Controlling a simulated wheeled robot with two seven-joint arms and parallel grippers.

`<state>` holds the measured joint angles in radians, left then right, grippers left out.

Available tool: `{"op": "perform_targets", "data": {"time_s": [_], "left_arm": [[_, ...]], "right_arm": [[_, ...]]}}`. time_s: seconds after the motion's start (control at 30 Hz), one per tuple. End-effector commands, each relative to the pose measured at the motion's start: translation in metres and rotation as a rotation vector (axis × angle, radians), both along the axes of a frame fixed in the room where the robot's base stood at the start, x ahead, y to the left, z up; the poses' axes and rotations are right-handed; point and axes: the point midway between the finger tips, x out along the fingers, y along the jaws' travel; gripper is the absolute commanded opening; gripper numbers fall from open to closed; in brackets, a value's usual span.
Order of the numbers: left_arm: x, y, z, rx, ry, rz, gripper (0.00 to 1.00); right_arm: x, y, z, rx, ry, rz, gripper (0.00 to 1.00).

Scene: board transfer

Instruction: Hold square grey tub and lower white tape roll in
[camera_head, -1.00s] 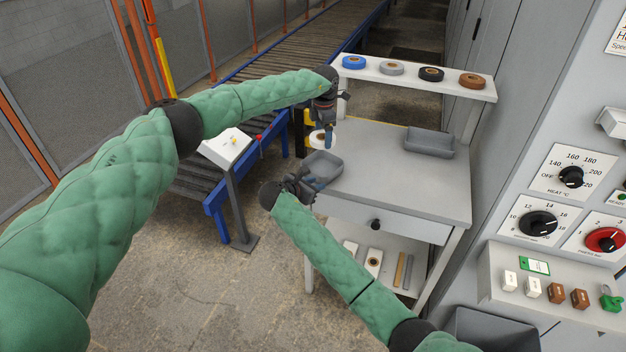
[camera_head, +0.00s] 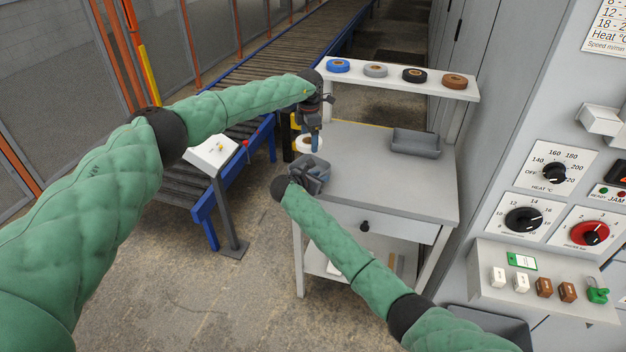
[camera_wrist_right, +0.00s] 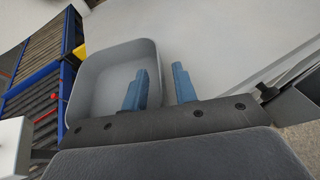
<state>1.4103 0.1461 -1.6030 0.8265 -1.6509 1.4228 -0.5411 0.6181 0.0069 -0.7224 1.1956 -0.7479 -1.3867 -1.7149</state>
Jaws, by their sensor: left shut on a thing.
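The square grey tub (camera_head: 318,163) stands at the left end of the grey table, partly hidden by my right gripper; it also shows, empty, in the right wrist view (camera_wrist_right: 98,80). My right gripper (camera_head: 312,180) is at the tub's near side. In the right wrist view my right gripper (camera_wrist_right: 162,86) has its blue fingers apart, one inside the tub and one outside, with the wall between them. My left gripper (camera_head: 315,142) is shut on the white tape roll (camera_head: 303,144) and holds it above and just behind the tub.
A second grey tub (camera_head: 415,142) stands at the table's back right. A raised shelf (camera_head: 350,78) carries blue, grey, black and brown rolls. The table middle (camera_head: 385,180) is clear. A conveyor (camera_head: 270,72) runs behind on the left; a control panel is at right.

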Motion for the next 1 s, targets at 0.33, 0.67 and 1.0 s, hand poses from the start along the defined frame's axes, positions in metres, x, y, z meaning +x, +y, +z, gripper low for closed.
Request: {"op": "perform_targets", "data": {"time_s": [0.33,0.67,1.0], "left_arm": [[0.000,0.000,0.000,0.000,0.000,0.000,0.55],[0.000,0.000,0.000,0.000,0.000,0.000,0.55],[-0.009,-0.006,-0.020,0.000,0.001,-0.002,0.55]], "right_arm": [[0.008,-0.006,-0.004,0.000,0.000,0.001,0.28],[0.008,-0.006,-0.004,0.000,0.000,0.001,0.00],[0.008,-0.006,-0.004,0.001,-0.001,0.001,0.00]]}}
